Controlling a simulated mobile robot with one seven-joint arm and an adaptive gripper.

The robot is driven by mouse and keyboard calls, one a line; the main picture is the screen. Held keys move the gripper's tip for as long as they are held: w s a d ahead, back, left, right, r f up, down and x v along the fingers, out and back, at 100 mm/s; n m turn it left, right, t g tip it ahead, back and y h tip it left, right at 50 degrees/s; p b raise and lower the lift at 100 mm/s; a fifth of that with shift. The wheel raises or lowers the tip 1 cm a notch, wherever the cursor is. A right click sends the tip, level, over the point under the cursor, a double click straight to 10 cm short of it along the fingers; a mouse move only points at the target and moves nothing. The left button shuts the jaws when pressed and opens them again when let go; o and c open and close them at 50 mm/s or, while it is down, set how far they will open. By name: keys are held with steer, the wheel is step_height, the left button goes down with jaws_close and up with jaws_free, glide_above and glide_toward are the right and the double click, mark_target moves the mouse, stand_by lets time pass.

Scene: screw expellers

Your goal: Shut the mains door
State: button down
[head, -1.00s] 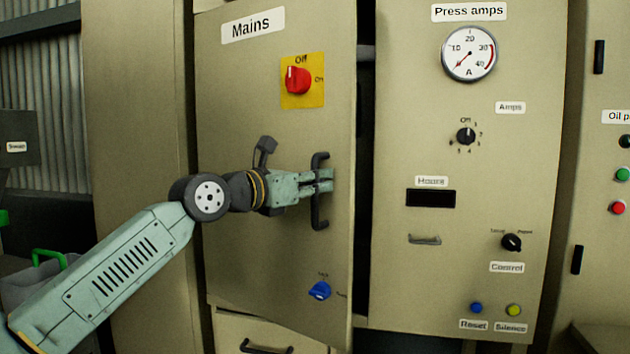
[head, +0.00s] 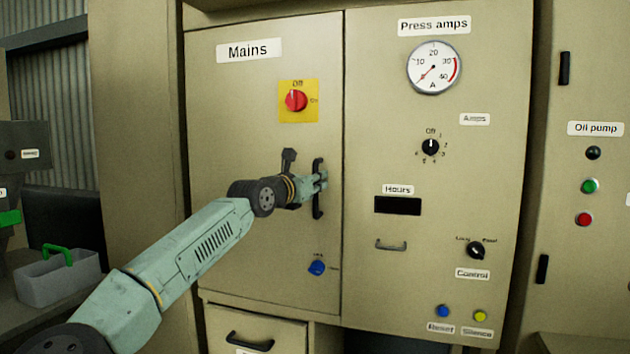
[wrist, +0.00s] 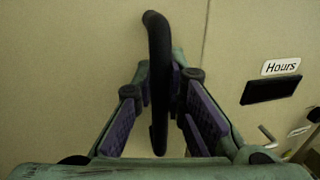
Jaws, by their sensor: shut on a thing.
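The mains door (head: 230,150) is a beige panel with a "Mains" label (head: 248,50) and a red rotary switch (head: 296,101) on a yellow plate, pointing near "Off". In the head view it sits flush beside the press amps panel, with only a thin seam between them. Its black vertical handle (head: 318,188) is near the right edge. My gripper (head: 318,184) is shut on this handle. In the wrist view the handle (wrist: 159,75) stands between the purple-padded fingers of my gripper (wrist: 160,112). A blue knob (head: 317,268) is low on the door.
The press amps panel (head: 480,190) with its gauge (head: 433,67) is to the right. A drawer (head: 285,332) with a black handle is below the door. A grey bin (head: 70,283) with a green handle stands at the lower left.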

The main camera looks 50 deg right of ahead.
steer(key=shift+d+r, duration=0.1)
steer(key=shift+d, duration=0.25)
steer(key=shift+w, duration=0.1)
steer(key=shift+r+t, duration=0.1)
steer(key=shift+t, duration=0.2)
steer(key=c, duration=2.1)
jaws_free()
steer(key=shift+o, duration=1)
steer(key=shift+d, duration=0.15)
steer(key=v, duration=1.2)
